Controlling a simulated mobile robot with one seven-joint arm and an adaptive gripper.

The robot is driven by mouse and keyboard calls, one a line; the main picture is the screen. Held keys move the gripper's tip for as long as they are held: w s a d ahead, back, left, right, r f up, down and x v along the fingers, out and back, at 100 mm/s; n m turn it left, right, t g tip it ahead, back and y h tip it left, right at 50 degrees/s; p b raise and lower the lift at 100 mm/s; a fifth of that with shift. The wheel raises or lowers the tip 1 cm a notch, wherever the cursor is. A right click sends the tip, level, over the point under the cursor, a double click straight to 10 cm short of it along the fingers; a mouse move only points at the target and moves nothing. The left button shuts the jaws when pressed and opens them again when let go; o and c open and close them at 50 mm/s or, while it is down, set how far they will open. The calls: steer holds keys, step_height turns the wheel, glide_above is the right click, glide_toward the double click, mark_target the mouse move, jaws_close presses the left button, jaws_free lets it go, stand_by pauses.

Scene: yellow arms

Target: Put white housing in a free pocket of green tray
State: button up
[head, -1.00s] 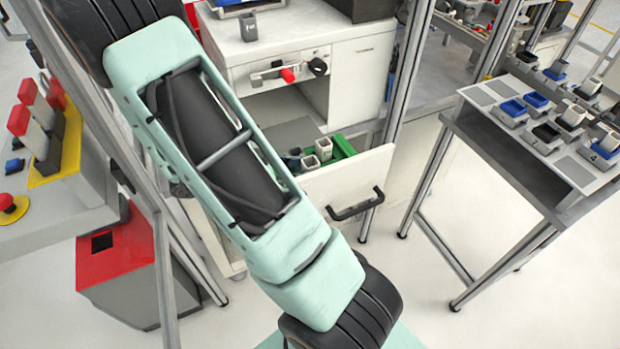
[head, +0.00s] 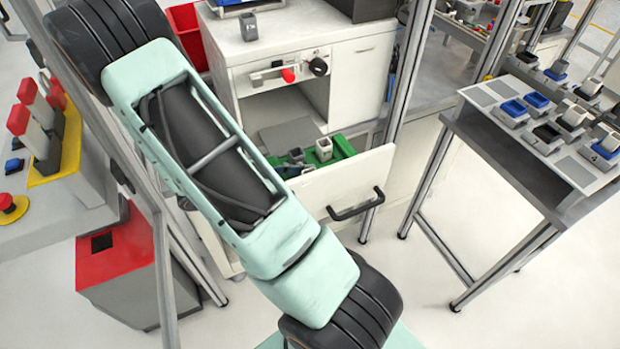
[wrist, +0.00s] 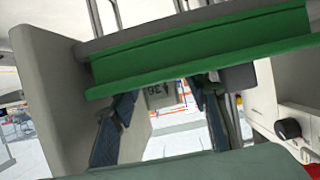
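The green tray (head: 343,146) lies in the open drawer in the head view; its rim (wrist: 200,50) crosses the top of the wrist view. The tray rim hides the fingertips and part of this housing, so contact cannot be seen. In the head view, small dark finger-like parts (head: 296,156) show over the tray, partly behind my arm. Another light housing (head: 323,149) stands in the tray. Which pockets are free cannot be told.
The white drawer front (head: 345,185) with a black handle stands close to the gripper. A cabinet (head: 290,55) is behind, with a grey housing (head: 248,27) on top. A table (head: 490,105) at right carries several housings and blue parts.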

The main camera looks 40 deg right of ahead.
steer(key=shift+a+r, duration=0.1)
steer(key=shift+r, duration=0.1)
steer(key=v, duration=0.7)
steer(key=shift+a+r, duration=0.1)
steer(key=shift+w, duration=0.1)
